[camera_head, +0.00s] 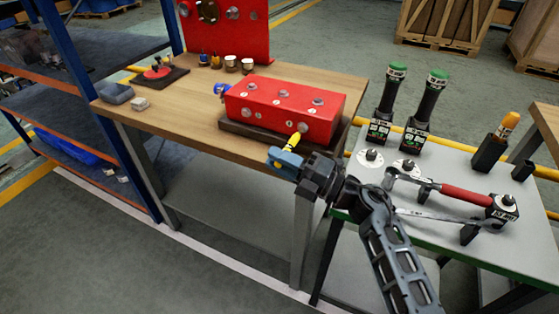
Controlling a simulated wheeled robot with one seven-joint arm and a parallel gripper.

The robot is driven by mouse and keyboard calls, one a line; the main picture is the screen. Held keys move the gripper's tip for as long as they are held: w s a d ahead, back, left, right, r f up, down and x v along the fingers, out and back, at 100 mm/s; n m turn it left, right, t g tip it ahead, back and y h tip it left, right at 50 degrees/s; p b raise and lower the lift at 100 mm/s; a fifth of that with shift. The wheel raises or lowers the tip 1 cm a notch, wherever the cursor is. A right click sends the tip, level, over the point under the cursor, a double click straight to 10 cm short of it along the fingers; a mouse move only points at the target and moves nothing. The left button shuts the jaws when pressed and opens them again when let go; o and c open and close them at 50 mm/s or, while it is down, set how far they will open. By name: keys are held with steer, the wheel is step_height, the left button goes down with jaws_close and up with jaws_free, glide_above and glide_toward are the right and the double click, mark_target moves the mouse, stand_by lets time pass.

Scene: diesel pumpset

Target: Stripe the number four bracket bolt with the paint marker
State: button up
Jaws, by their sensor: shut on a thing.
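My gripper (288,157) is shut on a yellow paint marker (293,141) in front of the bench. The marker points up toward the lower right of the red block's front face. The red block (265,109) sits on a dark base on the wooden bench. Bolts with round pale labels show on its top and front. One front bolt (303,127) is just above the marker's tip. I cannot read the bolt numbers, so I cannot tell which is number four. I cannot tell whether the tip touches the block, and no stripe is clear at this size.
The wooden bench (185,96) carries a grey tray (117,93), small pots and a red upright panel (229,28). On the right, a grey table (450,165) holds two green-capped tools, a red-handled wrench (465,196) and an orange-topped holder (508,124). A blue rack stands left.

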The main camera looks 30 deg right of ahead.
steer(key=shift+r+p, duration=0.4)
steer(key=shift+r, duration=0.05)
stand_by(0.3)
steer(key=shift+f, duration=0.35)
stand_by(0.3)
steer(key=shift+s+a, duration=0.15)
steer(key=shift+a, duration=0.1)
stand_by(0.4)
steer(key=s+a, duration=0.1)
steer(key=a, duration=0.1)
steer(key=s+a+p, duration=0.1)
steer(key=a, duration=0.1)
steer(key=shift+s, duration=0.4)
stand_by(0.4)
